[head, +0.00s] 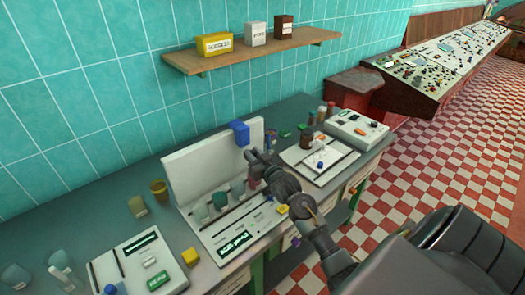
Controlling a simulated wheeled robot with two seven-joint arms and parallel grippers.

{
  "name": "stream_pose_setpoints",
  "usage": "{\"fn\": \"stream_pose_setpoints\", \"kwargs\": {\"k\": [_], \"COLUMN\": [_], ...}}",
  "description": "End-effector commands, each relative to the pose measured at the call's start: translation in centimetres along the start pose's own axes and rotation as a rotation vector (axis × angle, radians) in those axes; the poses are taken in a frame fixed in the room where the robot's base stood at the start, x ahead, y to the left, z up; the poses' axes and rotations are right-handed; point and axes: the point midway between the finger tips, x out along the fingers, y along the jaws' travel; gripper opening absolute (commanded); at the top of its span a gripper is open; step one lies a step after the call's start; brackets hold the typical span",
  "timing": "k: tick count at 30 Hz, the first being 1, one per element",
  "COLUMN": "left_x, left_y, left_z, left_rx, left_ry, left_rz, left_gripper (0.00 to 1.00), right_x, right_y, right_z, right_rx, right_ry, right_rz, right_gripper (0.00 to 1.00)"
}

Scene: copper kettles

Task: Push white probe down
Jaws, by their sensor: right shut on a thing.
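My right gripper (254,155) reaches in over a white bench instrument (222,237) with a tall upright back panel (190,172). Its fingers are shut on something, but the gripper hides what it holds. A blue block (239,132) sits at the top right of the panel, right beside the fingertips. I cannot pick out the white probe against the white panel and behind the gripper. Small cylindrical vessels, one of them green (220,199), stand in front of the panel, below and left of the gripper. My left gripper is not in view.
A second white instrument (130,262) and small jars stand at the left. A third instrument (318,158) and several bottles stand at the right. A wooden shelf (250,50) with three boxes hangs above. The checkered floor (450,155) is open at right.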

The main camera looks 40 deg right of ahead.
Motion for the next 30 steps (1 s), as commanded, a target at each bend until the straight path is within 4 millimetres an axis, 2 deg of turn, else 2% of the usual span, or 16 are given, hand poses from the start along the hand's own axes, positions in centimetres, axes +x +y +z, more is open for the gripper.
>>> {"fn": "stream_pose_setpoints", "kwargs": {"k": [1, 3, 11, 12, 17, 25, 30], "left_x": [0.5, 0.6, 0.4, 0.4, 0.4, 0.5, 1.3], "left_y": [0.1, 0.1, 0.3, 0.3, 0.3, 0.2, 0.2], "left_z": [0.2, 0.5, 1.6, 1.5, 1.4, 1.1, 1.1], "left_rx": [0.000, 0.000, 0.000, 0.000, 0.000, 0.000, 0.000], "left_ry": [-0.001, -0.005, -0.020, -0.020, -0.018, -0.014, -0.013], "left_rz": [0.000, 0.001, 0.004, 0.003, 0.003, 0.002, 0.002], "left_gripper": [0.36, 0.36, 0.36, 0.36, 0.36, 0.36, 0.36], "right_x": [0.0, 0.0, -0.1, -0.1, -0.2, -0.4, -2.4], "right_y": [-0.1, -0.1, 0.1, 0.1, 0.1, 0.2, 0.1], "right_z": [0.8, 1.0, 1.1, 1.2, 1.2, 1.4, 1.6], "right_rx": [0.001, 0.001, 0.000, 0.000, 0.001, 0.001, 0.001], "right_ry": [-0.002, -0.001, -0.006, -0.006, -0.008, -0.009, -0.010], "right_rz": [-0.001, -0.001, 0.000, 0.001, 0.002, 0.003, 0.001], "right_gripper": [0.00, 0.00, 0.00, 0.22, 0.41, 0.41, 0.41]}}
